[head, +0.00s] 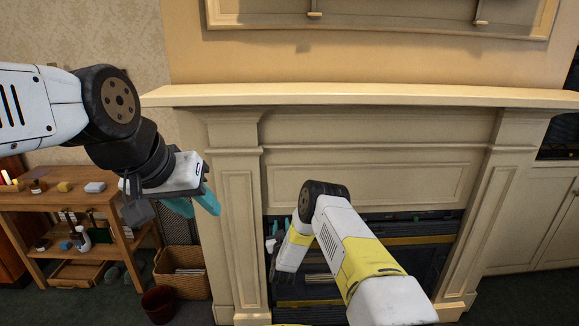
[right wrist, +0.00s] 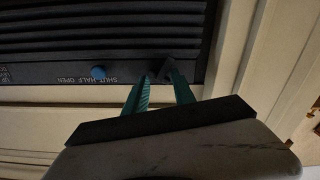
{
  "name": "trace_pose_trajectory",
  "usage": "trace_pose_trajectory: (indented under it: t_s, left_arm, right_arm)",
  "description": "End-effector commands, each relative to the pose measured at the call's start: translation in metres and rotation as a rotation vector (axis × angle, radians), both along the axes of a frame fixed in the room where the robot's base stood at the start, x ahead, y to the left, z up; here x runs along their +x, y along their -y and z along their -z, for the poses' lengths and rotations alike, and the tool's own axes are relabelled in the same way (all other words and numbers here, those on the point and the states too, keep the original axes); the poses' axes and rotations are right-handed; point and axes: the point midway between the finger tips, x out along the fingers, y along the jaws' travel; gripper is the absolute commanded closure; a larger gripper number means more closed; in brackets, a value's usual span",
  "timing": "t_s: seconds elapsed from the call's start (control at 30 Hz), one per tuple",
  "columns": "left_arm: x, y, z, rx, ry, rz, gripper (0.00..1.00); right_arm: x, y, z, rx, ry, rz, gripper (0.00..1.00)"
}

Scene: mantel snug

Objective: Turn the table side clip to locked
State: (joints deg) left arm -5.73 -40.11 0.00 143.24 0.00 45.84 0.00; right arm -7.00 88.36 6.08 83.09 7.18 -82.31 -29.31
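A small dark wedge-shaped piece (right wrist: 166,68) sits on the lower edge of the black fireplace panel in the right wrist view. It may be the clip, but I cannot tell its setting. My right gripper (right wrist: 160,78) has its teal fingers apart, with the dark piece between or just beyond their tips. Contact is unclear. In the head view my right gripper (head: 286,224) is at the left side of the fireplace opening, mostly hidden by my own arm. My left gripper (head: 194,208) hangs open and empty in front of the left mantel post.
A blue round knob (right wrist: 98,73) is beside upside-down lettering "SHUT HALF OPEN". A wooden side table (head: 60,200) with several small items stands at the left. A wicker basket (head: 180,258) and a dark red bin (head: 159,304) are on the floor. The mantel shelf (head: 400,95) is bare.

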Motion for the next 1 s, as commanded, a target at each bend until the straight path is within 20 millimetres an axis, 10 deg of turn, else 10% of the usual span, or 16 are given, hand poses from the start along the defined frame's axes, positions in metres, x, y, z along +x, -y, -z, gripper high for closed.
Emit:
trace_pose_trajectory:
  t_s: [0.13,0.5,1.0]
  left_arm:
    - [0.0,0.0,0.0,0.0,0.0,0.0,0.64]
    - [0.0,0.0,0.0,0.0,0.0,0.0,0.64]
    - [0.0,0.0,0.0,0.0,0.0,0.0,0.64]
  right_arm:
    - [-0.005,0.002,0.001,0.25,-0.003,0.001,0.69]
    - [-0.082,0.0,0.001,0.23,-0.004,-0.002,0.69]
    - [-0.027,0.001,-0.094,0.246,-0.12,-0.086,0.69]
